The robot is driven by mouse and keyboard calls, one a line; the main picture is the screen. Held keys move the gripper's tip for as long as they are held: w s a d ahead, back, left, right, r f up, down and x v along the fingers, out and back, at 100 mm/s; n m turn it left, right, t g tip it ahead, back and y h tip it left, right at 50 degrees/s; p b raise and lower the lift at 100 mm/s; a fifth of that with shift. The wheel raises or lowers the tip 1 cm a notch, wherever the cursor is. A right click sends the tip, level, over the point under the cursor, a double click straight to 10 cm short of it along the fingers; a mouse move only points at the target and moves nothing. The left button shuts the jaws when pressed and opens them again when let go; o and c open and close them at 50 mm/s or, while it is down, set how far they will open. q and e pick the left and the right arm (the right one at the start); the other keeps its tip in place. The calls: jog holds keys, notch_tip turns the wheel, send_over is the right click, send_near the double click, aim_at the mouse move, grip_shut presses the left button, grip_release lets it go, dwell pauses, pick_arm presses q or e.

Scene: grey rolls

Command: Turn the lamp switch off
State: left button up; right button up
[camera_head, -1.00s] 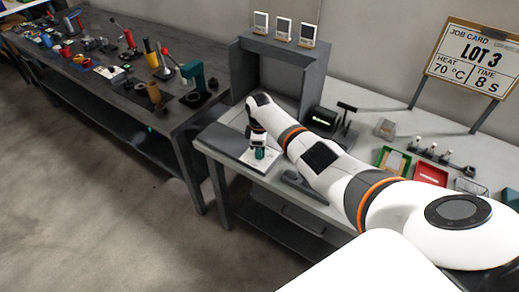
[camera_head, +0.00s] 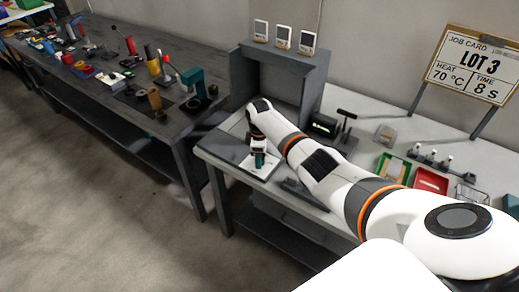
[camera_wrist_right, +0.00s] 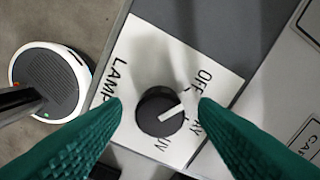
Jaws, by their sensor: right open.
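The lamp switch is a round black knob (camera_wrist_right: 158,112) with a white pointer line, on a white label plate (camera_wrist_right: 150,55). The plate reads LAMP, with OFF, a partly hidden word ending in AY, and UV around the knob. The pointer aims right and slightly up in the right wrist view, toward the partly hidden word, not at OFF. My right gripper (camera_wrist_right: 158,106) is open, one teal finger on each side of the knob with gaps showing. In the head view my right gripper (camera_head: 259,159) is low over the white plate (camera_head: 246,166); the knob is hidden there. My left gripper is not in view.
A grey shelf frame (camera_head: 262,67) stands behind the plate. A dark box with a green display (camera_head: 324,124) and a black T-handle (camera_head: 346,124) stand to the right. Green (camera_head: 393,168) and red (camera_head: 430,181) trays lie farther right. Another bench (camera_head: 120,75) is at left.

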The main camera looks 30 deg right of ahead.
notch_tip(320, 180, up, 12)
jog(key=shift+b, duration=0.4)
jog(key=shift+f, duration=0.15)
